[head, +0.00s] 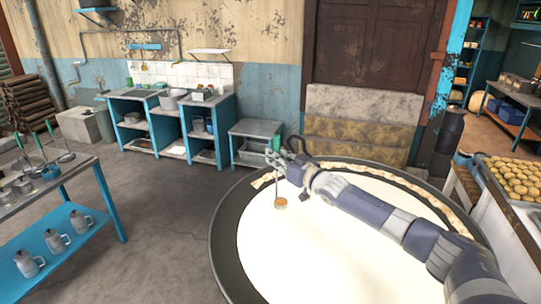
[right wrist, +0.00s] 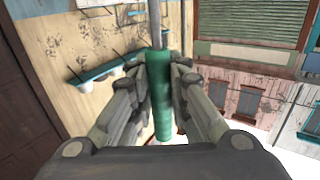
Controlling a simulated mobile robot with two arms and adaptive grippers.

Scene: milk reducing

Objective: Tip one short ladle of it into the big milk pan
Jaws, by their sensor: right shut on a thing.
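The big milk pan (head: 222,238) is a wide, dark-rimmed round pan in front of me, full of white milk. My right gripper (head: 283,163) reaches over its far left part. In the right wrist view, its fingers (right wrist: 165,85) are closed around the green handle of a ladle (right wrist: 160,115). In the head view the ladle's stem hangs down to a small bowl (head: 281,203) with an orange-brown look. The bowl is over the milk; whether it touches the surface I cannot tell. My left gripper is out of view.
A blue-legged metal table (head: 75,172) at the left holds more green-handled ladles (head: 50,135) and small pots, with jugs (head: 55,242) on its lower shelf. A tray of round golden pieces (head: 515,180) stands at the right. Blue units (head: 170,125) line the back wall.

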